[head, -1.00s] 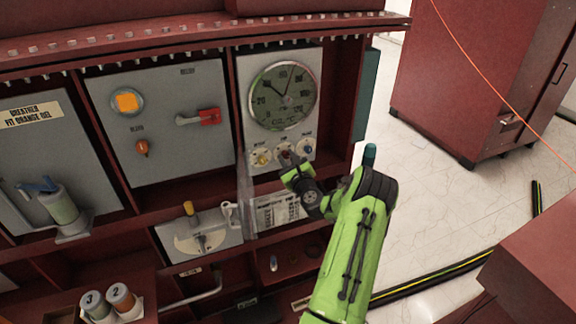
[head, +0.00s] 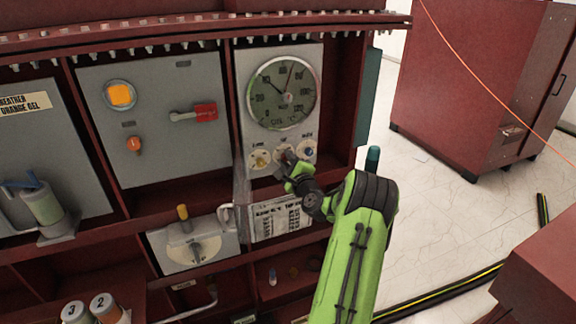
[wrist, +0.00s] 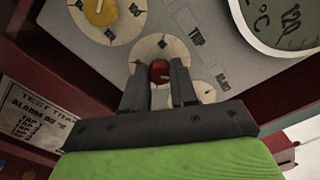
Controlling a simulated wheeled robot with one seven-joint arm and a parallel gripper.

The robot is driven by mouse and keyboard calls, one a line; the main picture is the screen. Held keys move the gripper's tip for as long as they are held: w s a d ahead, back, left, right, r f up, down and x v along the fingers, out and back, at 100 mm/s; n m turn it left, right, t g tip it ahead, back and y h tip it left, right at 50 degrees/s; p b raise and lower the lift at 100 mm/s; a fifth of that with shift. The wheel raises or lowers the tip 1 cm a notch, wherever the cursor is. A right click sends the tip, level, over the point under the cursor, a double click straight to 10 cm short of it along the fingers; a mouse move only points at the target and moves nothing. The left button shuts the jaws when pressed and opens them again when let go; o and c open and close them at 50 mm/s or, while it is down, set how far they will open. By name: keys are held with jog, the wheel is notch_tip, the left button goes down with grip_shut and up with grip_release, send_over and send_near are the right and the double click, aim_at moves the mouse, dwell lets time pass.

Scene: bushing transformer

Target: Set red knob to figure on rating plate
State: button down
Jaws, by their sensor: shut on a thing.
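The red knob (wrist: 160,71) is the middle of three small dials below the round gauge. It sits on a pale marked disc (wrist: 150,48), labelled TRIP in the wrist view. My gripper (wrist: 158,82) is shut on the red knob, one finger on each side. In the head view my gripper (head: 287,160) covers most of that knob. The rating plate (head: 280,219) is a white printed sheet below the dials, partly hidden by my arm. It also shows in the wrist view (wrist: 28,122), with lines about alarm and tap; its figures are too small to read.
A yellow knob (head: 259,159) is left of the red one and a blue knob (head: 308,152) is right of it. The round gauge (head: 284,92) is just above. A grey box with a yellow-topped lever (head: 194,240) stands lower left.

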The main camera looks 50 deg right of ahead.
dwell(0.4)
jog(key=c, duration=0.9)
grip_release()
jog(key=b+v, duration=0.5)
jog(key=v, duration=1.1)
jog(key=shift+d, duration=0.1)
